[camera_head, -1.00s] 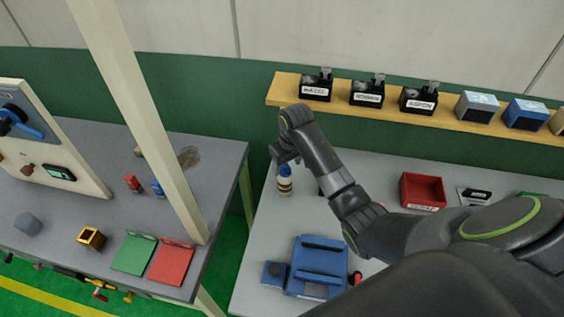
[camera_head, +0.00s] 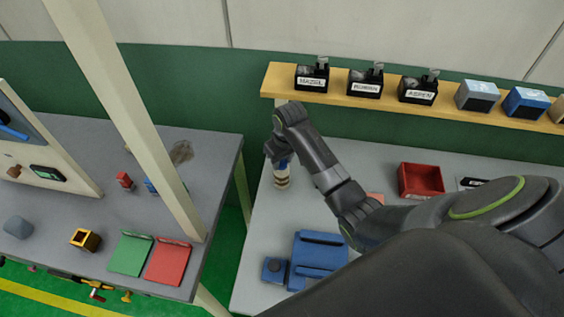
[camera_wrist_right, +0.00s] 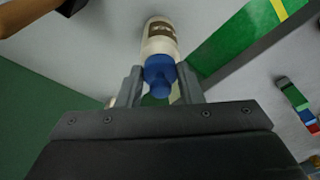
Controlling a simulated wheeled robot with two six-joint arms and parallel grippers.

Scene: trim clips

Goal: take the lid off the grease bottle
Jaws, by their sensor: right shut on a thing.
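The grease bottle (camera_head: 282,181) stands on the right grey table, near its left edge. It is cream with a brown label band and a blue lid. In the right wrist view the bottle body (camera_wrist_right: 160,38) extends beyond the blue lid (camera_wrist_right: 160,74). My right gripper (camera_head: 279,160) is over the bottle's top. In the right wrist view, the right gripper's two fingers (camera_wrist_right: 161,84) are on either side of the lid, shut on it. The lid is still on the bottle. My left gripper is not in view.
A blue fixture (camera_head: 318,256) and a red bin (camera_head: 421,181) are on the same table. A wooden shelf (camera_head: 449,113) with labelled black boxes runs behind. A pale post (camera_head: 128,124) rises by the left table, which holds green and red plates (camera_head: 168,262).

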